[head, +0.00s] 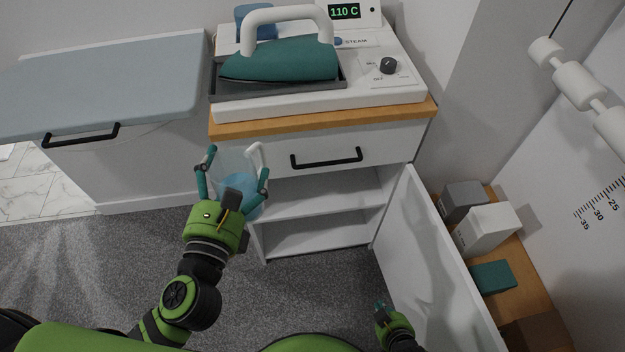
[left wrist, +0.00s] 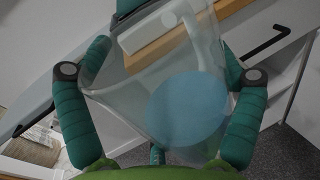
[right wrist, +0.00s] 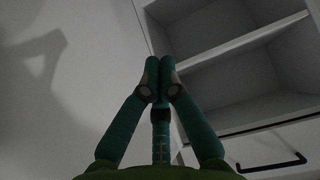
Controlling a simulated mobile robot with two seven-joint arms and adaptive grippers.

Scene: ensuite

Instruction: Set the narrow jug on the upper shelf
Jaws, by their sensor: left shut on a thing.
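The narrow jug (head: 234,165) is see-through with a white handle and holds some blue liquid. My left gripper (head: 232,172) is shut on it, one finger on each side. The jug also fills the middle of the left wrist view (left wrist: 165,85) between the fingers. The upper shelf (head: 320,192) is inside the open cabinet and looks bare. My right gripper (head: 381,306) is low by the open cabinet door; in the right wrist view (right wrist: 160,65) its fingertips meet with nothing visible between them.
The cabinet door (head: 432,255) stands open on the right. A closed drawer (head: 330,145) is above the shelf opening. A steam iron (head: 280,62) rests on its station on top. A padded board (head: 100,85) is at left; boxes (head: 488,228) stand on a ledge at right.

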